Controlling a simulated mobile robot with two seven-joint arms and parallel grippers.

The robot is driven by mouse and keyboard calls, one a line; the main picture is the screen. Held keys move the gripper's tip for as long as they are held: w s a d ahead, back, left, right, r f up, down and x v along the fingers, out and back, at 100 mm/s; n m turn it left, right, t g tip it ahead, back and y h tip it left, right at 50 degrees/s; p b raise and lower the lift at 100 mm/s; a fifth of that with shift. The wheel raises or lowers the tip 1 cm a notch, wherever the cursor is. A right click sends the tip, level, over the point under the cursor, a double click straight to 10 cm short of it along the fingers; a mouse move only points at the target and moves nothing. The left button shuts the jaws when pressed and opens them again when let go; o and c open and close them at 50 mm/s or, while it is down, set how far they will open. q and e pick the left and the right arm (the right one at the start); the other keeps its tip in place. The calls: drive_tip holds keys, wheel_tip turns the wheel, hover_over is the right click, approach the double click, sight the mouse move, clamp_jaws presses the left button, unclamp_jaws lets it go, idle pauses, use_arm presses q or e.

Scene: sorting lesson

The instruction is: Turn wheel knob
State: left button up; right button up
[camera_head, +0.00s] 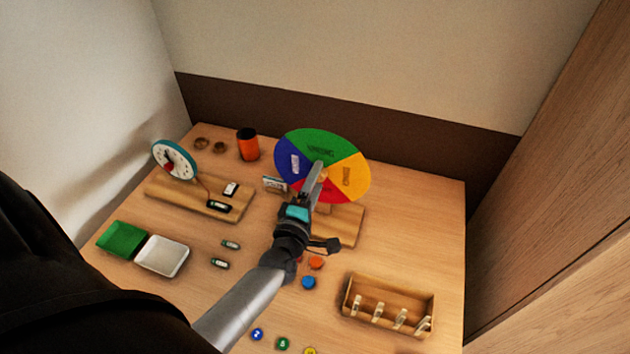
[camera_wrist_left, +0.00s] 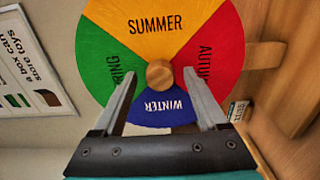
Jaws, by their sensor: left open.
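The season wheel (camera_head: 318,143) stands upright on a wooden base (camera_head: 350,222) towards the back of the table. Its quarters are green, yellow, red and blue; green is at the top in the head view. The wheel also fills much of the left wrist view (camera_wrist_left: 165,35), with a round wooden knob (camera_wrist_left: 159,73) at its centre. My left gripper (camera_head: 318,178) is in front of the wheel, open, its fingers on either side of the knob in the left wrist view. I cannot tell whether they touch it. My right gripper does not show.
A toy clock (camera_head: 174,159) on a wooden board is at the left. A green tray (camera_head: 122,239) and a white tray (camera_head: 162,256) lie in front of it. An orange cup (camera_head: 248,144) stands behind. A wooden box (camera_head: 388,305) sits front right.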

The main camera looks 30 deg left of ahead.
use_arm(q)
drive_tip(key=shift+s, duration=0.1)
drive_tip(key=v, duration=1.5)
drive_tip(key=shift+s+d, duration=0.1)
drive_tip(key=shift+d, duration=0.05)
